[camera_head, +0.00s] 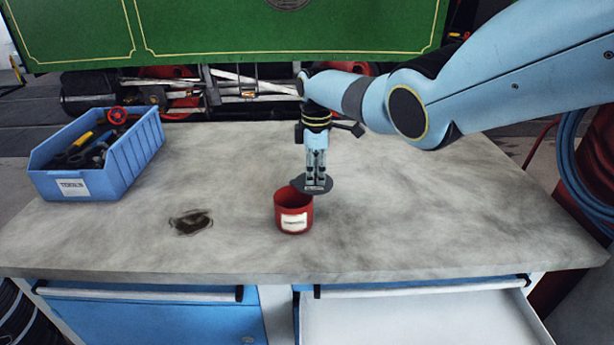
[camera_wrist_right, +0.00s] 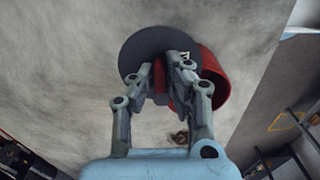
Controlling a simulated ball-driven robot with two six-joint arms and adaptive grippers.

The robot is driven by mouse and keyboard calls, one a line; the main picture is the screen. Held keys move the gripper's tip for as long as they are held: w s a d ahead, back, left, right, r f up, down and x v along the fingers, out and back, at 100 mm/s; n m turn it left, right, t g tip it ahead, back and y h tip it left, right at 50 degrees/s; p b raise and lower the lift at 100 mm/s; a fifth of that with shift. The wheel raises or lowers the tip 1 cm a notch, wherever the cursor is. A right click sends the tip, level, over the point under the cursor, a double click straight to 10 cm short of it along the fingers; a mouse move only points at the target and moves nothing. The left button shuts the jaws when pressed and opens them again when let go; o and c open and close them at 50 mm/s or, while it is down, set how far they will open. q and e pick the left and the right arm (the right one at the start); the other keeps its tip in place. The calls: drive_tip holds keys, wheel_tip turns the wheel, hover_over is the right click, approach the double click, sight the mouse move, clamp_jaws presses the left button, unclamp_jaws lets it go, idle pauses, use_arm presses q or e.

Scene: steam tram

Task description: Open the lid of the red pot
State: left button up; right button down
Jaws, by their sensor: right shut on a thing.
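The red pot (camera_head: 293,213) stands upright on the workbench, with a white label on its front. Its opening shows at the top left, and its red side also shows in the right wrist view (camera_wrist_right: 217,85). A dark round lid (camera_head: 316,184) is above and slightly right of the pot's rim; it also shows in the right wrist view (camera_wrist_right: 140,48). My right gripper (camera_head: 316,178) points down and is shut on the lid, holding it off to one side of the opening. Whether the lid still touches the rim is hard to tell. My left gripper is not in view.
A blue toolbox (camera_head: 100,180) full of tools stands at the left of the grey workbench (camera_head: 420,220). A dark stain (camera_head: 191,222) lies left of the pot. An open white drawer (camera_head: 420,318) juts out at the front right. The bench right of the pot is clear.

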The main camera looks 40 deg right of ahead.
drive_tip(key=shift+w+d+n, duration=0.15)
drive_tip(key=shift+w+n, duration=0.1)
drive_tip(key=shift+n, duration=0.45)
drive_tip(key=c, duration=1.4)
unclamp_jaws()
drive_tip(key=shift+o, duration=0.2)
wheel_tip(320, 180, up, 12)
